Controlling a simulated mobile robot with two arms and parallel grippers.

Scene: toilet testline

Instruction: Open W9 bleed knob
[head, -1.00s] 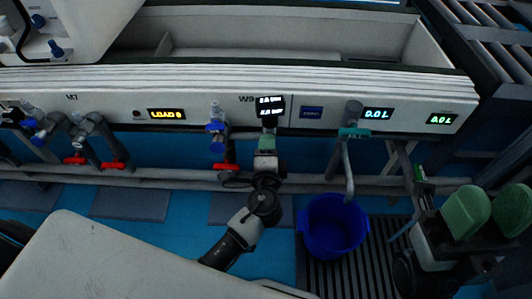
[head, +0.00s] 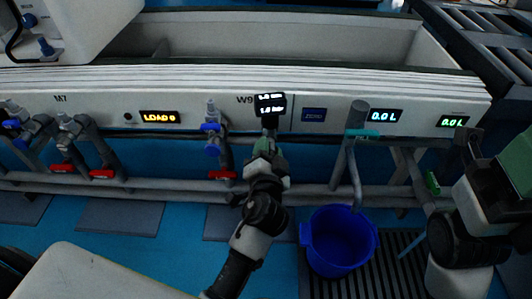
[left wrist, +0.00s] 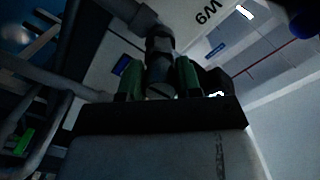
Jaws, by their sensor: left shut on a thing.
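The W9 fitting (head: 270,123) hangs below a small black gauge with two white display lines (head: 270,104), beside the W9 label on the white panel. My left gripper (head: 266,152) reaches up to it from below. In the left wrist view its two green fingers (left wrist: 160,82) stand on either side of a dark, ribbed cylindrical part with a slotted end (left wrist: 160,62), shut on it. I take this as the W9 bleed knob; its turned position cannot be told. My right gripper (head: 516,165) shows at the right edge, green and partly cut off.
A pipe with a blue handle (head: 211,150) and a red handle (head: 222,175) stands left of W9. A grey rail (head: 150,185) runs below the panel.

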